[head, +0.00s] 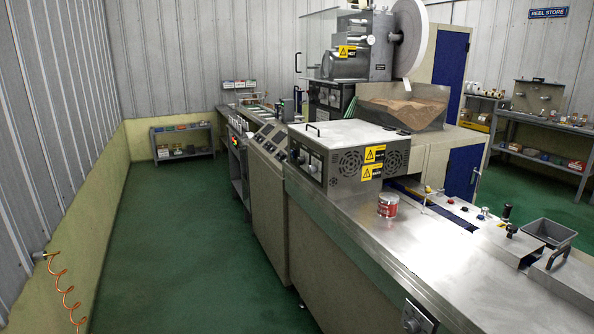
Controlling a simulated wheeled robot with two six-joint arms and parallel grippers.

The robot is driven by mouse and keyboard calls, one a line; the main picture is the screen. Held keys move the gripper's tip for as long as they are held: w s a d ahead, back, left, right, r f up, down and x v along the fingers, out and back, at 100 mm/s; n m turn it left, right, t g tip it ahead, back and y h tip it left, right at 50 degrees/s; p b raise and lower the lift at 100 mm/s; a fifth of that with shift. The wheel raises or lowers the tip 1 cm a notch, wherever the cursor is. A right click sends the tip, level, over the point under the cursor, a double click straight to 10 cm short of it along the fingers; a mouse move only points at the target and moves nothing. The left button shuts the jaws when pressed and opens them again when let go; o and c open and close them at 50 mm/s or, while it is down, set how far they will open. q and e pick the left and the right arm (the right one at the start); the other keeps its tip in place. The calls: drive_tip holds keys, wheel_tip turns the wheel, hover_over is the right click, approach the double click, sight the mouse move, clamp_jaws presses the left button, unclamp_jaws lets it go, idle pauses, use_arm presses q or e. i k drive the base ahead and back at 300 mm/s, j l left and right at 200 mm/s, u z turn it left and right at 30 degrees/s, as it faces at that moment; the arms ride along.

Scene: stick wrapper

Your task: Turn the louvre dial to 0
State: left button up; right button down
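I cannot tell which control is the louvre dial; no label or number is readable. A round dark knob (412,323) sits on a small panel on the machine's front side at the bottom edge. Several small knobs (314,167) sit on the end panel of the grey box with vents (369,165) in the middle. More controls show on the sloped panels (270,138) further back along the machine. Neither of my grippers is in view.
The steel machine top (410,240) runs from the lower right to the back. The green floor (175,235) to the left is clear. A copper coiled hose (66,291) hangs at the lower left.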

sight(312, 170)
drive_tip(key=i+j+z, duration=0.2)
drive_tip(key=i+j, duration=0.15)
drive_tip(key=j, duration=0.25)
drive_tip(key=i+z, duration=0.1)
drive_tip(key=z, duration=0.5)
